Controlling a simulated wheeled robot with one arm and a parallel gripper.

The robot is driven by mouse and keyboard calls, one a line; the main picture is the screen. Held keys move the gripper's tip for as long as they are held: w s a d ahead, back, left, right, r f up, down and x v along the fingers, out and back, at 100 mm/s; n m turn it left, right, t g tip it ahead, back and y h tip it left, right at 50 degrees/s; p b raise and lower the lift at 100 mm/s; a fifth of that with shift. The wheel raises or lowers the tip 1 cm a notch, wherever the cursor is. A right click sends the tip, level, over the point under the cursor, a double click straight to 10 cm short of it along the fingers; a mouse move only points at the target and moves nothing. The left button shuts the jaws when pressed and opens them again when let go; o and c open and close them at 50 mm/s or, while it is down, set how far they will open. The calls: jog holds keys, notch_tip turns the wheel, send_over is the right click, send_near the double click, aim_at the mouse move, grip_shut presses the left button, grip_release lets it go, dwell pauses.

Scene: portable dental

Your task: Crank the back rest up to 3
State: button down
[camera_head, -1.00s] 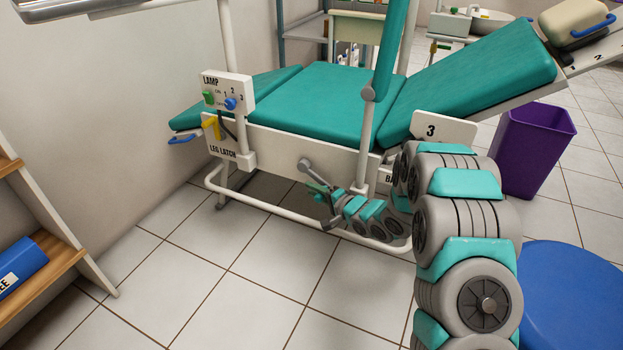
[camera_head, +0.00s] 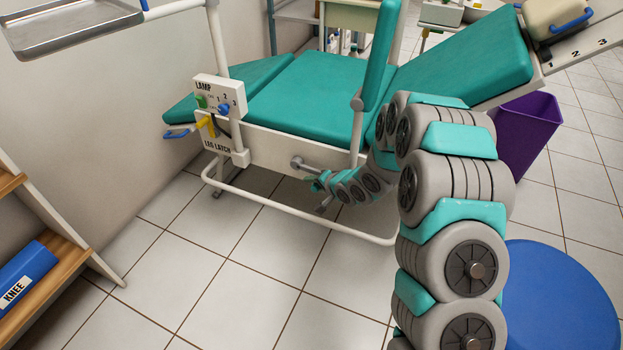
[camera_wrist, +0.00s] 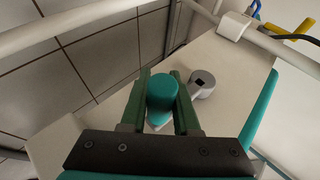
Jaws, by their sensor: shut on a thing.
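The dental chair's back rest (camera_head: 465,62) is a teal pad, tilted up toward the right in the head view. The crank (camera_head: 298,163) is a grey arm on the white side of the chair frame. Its hub also shows in the wrist view (camera_wrist: 203,80). My gripper (camera_head: 317,184) is at the crank's free end. In the wrist view, its green fingers (camera_wrist: 160,92) are closed around the teal crank handle (camera_wrist: 161,90).
The lamp panel (camera_head: 219,95) and yellow leg latch lever (camera_head: 204,124) are left of the crank. A lower white rail (camera_head: 290,212) runs below it. A blue round stool (camera_head: 560,300) and purple bin (camera_head: 527,130) stand at right. Floor at front left is clear.

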jog(key=shift+w+r+h+p, duration=0.1)
jog(key=shift+r+h+p, duration=0.2)
jog(key=shift+r, duration=0.05)
dwell(0.3)
jog(key=c, duration=0.6)
grip_release()
jog(key=shift+f, duration=0.1)
jog(key=shift+c, duration=0.2)
jog(key=v, duration=0.8)
jog(key=shift+b, duration=0.3)
jog(key=shift+w, duration=0.1)
